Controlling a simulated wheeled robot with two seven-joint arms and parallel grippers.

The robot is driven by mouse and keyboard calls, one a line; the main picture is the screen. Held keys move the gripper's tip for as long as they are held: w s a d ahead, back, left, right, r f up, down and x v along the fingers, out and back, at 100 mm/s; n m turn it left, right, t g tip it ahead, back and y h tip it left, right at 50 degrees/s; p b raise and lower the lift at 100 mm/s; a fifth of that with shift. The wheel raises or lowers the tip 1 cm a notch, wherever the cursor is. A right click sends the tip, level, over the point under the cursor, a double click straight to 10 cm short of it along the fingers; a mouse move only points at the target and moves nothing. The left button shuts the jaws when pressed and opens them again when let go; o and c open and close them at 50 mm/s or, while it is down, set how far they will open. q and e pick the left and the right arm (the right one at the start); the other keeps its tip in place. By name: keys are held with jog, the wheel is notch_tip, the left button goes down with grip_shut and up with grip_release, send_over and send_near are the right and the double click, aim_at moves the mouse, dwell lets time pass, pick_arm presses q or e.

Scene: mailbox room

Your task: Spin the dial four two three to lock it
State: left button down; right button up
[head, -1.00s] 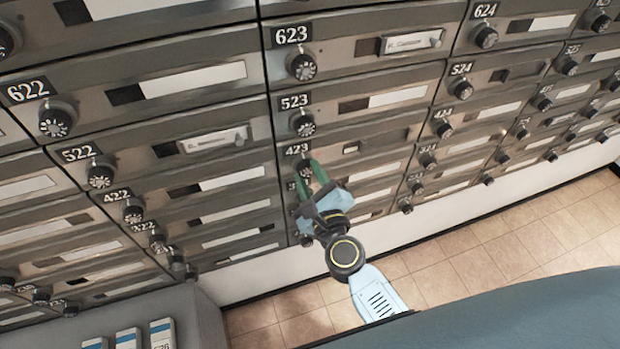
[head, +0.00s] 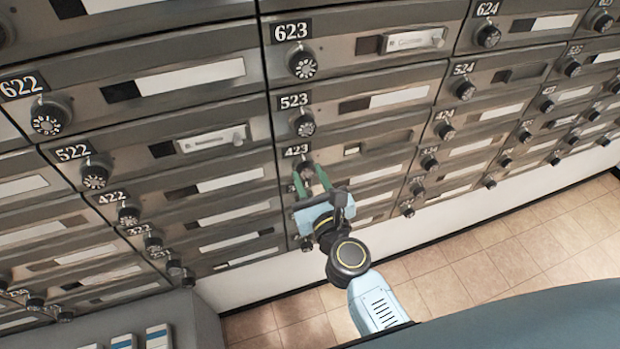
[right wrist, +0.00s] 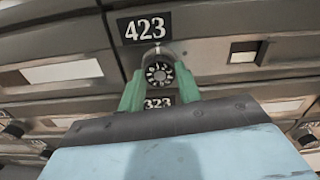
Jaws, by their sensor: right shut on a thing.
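The black dial of mailbox 423 (right wrist: 159,73) shows in the right wrist view just under its number plate, with a ring of white marks on its face. In the head view the dial (head: 306,169) is partly covered by green fingers. My right gripper (head: 315,174) is shut on this dial, one green finger on each side of it; the right wrist view shows both fingers too (right wrist: 160,88). The 423 number plate (head: 297,150) is readable. My left gripper is not in view.
Dial 523 (head: 304,126) sits just above, and the 323 plate (right wrist: 158,102) lies just below, between the fingers. A grey ledge with white-and-blue boxes (head: 157,338) stands at lower left. The tiled floor (head: 470,255) is clear at lower right.

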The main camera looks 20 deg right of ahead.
dwell(0.4)
jog(key=o, duration=1)
jog(key=s+b, duration=0.4)
jog(key=s, duration=0.9)
jog(key=shift+s+d, duration=0.25)
